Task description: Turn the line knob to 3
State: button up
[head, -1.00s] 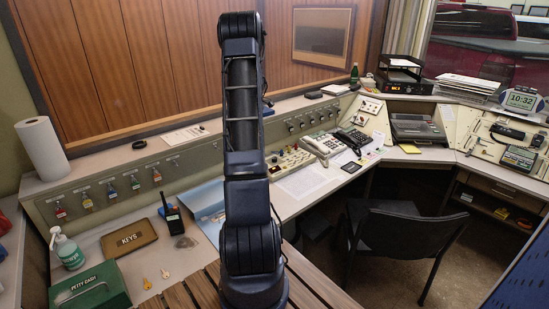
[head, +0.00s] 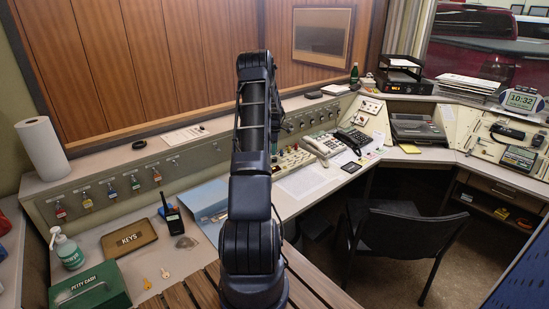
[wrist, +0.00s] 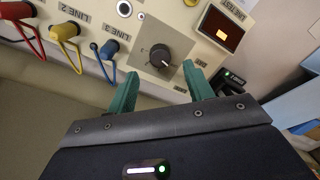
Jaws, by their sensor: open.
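The line knob (wrist: 160,56) is a round dark knob on the cream panel in the wrist view, with small marks around it that are too small to read. Which mark it points at I cannot tell. My gripper (wrist: 161,69) is open, with one green finger on each side, just below the knob in the picture. The fingers look empty, and whether they touch the knob I cannot tell. In the head view my arm hides the gripper, and I cannot make out the line knob there.
Left of the knob, red, yellow and blue plugs (wrist: 108,48) with cords sit near "LINE 2" and "LINE 3" labels. A "LINE TEST" display (wrist: 222,28) glows orange at upper right. A telephone (head: 322,146) and chair (head: 400,240) stand right of my arm.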

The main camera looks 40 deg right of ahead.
aim_at(275, 158)
jog(key=shift+s+a+f, duration=0.1)
jog(key=shift+f, duration=2.5)
jog(key=c, duration=1)
